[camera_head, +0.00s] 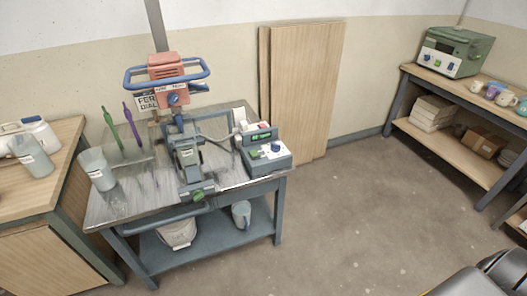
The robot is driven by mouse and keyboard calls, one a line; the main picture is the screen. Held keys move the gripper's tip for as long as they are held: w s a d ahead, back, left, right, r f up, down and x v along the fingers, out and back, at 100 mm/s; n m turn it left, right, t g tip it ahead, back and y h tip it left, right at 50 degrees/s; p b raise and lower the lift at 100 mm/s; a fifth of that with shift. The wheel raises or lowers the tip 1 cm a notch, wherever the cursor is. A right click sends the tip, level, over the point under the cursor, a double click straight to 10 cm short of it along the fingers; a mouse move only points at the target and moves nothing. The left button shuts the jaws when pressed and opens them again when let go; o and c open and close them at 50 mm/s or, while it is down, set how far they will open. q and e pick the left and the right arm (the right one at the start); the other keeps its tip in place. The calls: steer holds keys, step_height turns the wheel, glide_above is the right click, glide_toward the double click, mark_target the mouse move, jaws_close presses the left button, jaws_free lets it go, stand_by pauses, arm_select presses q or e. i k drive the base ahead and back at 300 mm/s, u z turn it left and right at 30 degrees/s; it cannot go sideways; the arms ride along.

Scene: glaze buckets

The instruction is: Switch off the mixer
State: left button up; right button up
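The mixer (167,68) has an orange-red body inside a blue loop handle. It stands above the metal-topped work table on the left, with a small blue dial (174,99) on its front. Below it is a grey stand (187,160) with a green knob (199,196) at its front edge. Whether the mixer is running cannot be told. Neither of my grippers is in view; only a grey and black part of mine shows in the bottom right corner.
A control box (264,152) with a green display stands right of the stand. Boards (302,90) lean on the wall. A green device (455,52) sits on the right shelf. The middle floor is clear.

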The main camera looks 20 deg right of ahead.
mark_target(255, 153)
steer(key=k, duration=0.65)
steer(key=u, duration=0.75)
steer(key=i, duration=1.45)
steer(key=z, duration=0.7)
